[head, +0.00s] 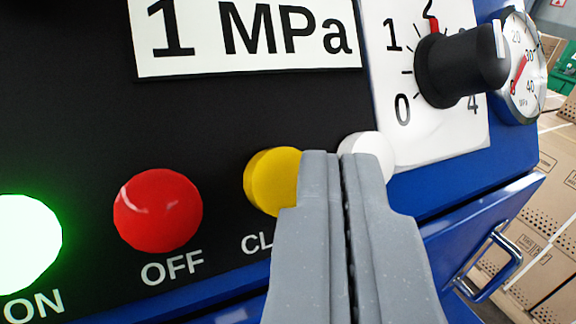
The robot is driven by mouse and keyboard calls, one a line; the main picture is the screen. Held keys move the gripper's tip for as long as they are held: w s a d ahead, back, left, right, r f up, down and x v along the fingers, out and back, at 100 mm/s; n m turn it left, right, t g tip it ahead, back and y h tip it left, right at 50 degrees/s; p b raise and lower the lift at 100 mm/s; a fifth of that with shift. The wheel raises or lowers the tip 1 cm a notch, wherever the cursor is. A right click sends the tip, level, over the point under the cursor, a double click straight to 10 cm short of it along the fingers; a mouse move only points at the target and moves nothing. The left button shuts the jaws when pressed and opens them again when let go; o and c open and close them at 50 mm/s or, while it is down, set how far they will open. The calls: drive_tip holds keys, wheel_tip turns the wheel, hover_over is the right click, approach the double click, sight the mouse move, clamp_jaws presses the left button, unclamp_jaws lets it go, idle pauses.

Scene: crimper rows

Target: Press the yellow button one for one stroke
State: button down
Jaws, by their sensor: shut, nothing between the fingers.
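A white button (367,150) shows behind the fingertips, partly hidden, to the right of the yellow one.
A red OFF button (158,210) and a lit green ON button (24,243) are to the left. A black dial knob (455,66) juts out at the upper right, beside a round gauge (522,66). A handle (492,262) is at the lower right, near cardboard boxes (556,215).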

drive_tip(key=shift+w+a+f+b, duration=0.45)
drive_tip(key=shift+w+b, duration=0.1)
drive_tip(key=shift+b, duration=0.35)
idle(1.4)
drive_tip(key=shift+d+r, duration=0.1)
drive_tip(key=shift+s+d+r, duration=0.35)
drive_tip(key=shift+s+r, duration=0.05)
drive_tip(key=shift+s, duration=0.2)
drive_tip(key=shift+r+p, duration=0.1)
drive_tip(key=shift+p, duration=0.2)
drive_tip(key=shift+s+d+r+p, duration=0.45)
drive_tip(key=shift+s+d+r, duration=0.2)
drive_tip(key=shift+s, duration=0.2)
drive_tip(key=shift+s+d+r+p, duration=0.4)
drive_tip(key=shift+s+d+r, duration=0.1)
drive_tip(key=shift+s+r, duration=0.3)
drive_tip(key=shift+f, duration=0.15)
